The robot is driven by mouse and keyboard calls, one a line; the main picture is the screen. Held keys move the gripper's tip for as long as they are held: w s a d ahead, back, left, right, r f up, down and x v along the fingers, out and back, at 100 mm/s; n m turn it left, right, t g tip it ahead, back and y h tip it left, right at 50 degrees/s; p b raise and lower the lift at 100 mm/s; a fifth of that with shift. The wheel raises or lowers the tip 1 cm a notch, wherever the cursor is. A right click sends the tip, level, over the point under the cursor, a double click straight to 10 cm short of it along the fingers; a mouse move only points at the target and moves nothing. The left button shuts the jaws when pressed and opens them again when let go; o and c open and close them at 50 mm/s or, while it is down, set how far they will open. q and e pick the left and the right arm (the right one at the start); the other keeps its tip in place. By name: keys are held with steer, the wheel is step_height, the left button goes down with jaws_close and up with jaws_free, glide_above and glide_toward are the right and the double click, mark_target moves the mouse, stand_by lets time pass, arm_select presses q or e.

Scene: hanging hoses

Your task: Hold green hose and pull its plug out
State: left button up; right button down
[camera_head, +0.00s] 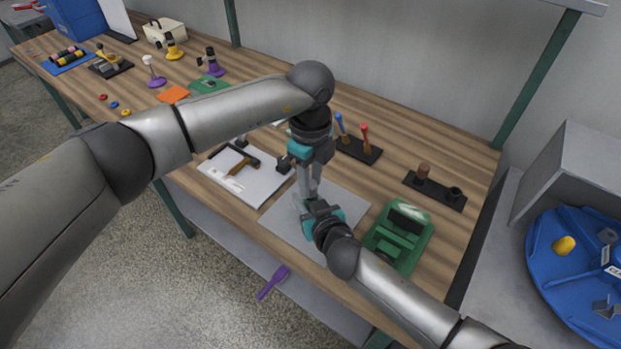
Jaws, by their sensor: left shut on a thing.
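I cannot make out a green hose or its plug in the head view. My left gripper (309,190) points down over the grey mat (347,204) in the middle of the bench. Its fingers are close together; what is between them is too small and too covered to tell. My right gripper (303,203) comes in from the lower right, just below the left one, and the two nearly meet or overlap in the picture. Whether its fingers are open or shut is not clear.
The wooden bench (450,147) holds a white tray (222,181) with a hammer, a black screwdriver stand (358,148), a green device (412,232) and a black holder (435,190). A purple tool (272,282) lies below the front edge. A blue round tray (545,290) stands right.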

arm_select(q)
jaws_close()
steer(key=shift+r, duration=0.8)
stand_by(0.5)
steer(key=shift+r, duration=2.1)
steer(key=shift+r, duration=0.15)
steer(key=shift+r, duration=1.35)
arm_select(e)
steer(key=shift+c, duration=2.4)
jaws_free()
